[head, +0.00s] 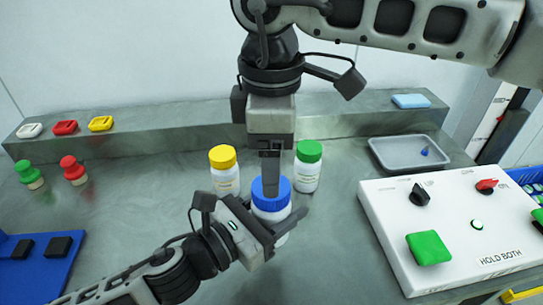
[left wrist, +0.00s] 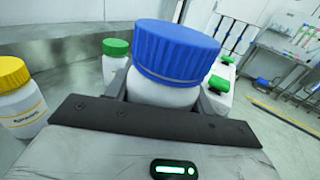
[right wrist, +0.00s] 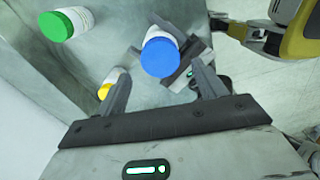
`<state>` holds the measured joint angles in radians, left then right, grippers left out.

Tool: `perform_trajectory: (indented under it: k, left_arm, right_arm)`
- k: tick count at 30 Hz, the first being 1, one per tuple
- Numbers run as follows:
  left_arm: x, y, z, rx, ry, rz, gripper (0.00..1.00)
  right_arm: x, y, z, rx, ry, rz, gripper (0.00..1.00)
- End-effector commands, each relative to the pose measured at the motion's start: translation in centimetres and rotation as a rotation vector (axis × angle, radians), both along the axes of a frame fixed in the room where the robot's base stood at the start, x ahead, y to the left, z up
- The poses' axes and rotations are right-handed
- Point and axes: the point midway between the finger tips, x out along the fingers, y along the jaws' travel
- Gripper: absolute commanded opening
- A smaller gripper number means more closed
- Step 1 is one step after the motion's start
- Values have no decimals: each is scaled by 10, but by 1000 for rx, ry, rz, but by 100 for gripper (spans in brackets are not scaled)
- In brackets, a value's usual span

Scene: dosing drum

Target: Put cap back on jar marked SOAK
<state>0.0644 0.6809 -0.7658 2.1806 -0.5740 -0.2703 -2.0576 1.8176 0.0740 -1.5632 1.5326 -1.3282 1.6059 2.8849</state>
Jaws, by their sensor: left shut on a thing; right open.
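The white jar (head: 270,211) with a blue cap (head: 271,190) stands upright at the bench's middle. My left gripper (head: 275,228) is shut around its body. In the left wrist view the blue cap (left wrist: 177,50) sits on top of the white jar (left wrist: 160,92). My right gripper (head: 271,182) points down from above, right over the cap; in the right wrist view its open fingers (right wrist: 164,80) lie either side of the blue cap (right wrist: 161,58), apparently not gripping it. The held jar's label is hidden, so I cannot tell whether it reads SOAK.
A yellow-capped jar (head: 224,172) and a green-capped jar (head: 308,166) stand just behind. A grey tray (head: 385,163) and a white control box (head: 390,245) lie to the right. Green and red stoppers (head: 73,171) and a blue holder (head: 20,270) are left.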

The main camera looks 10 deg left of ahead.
Motion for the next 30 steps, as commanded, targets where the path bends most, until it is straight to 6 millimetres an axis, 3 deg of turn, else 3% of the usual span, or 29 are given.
perform_trajectory:
  k: [4,8,30]
  left_arm:
    - [0,0,1,-1,-1,0,0]
    - [0,0,1,-1,-1,0,0]
    - [0,0,1,-1,-1,0,0]
  right_arm:
    - [0,0,0,0,0,60,70]
    - [0,0,2,-1,0,254,70]
    - [0,1,18,-6,2,2182,70]
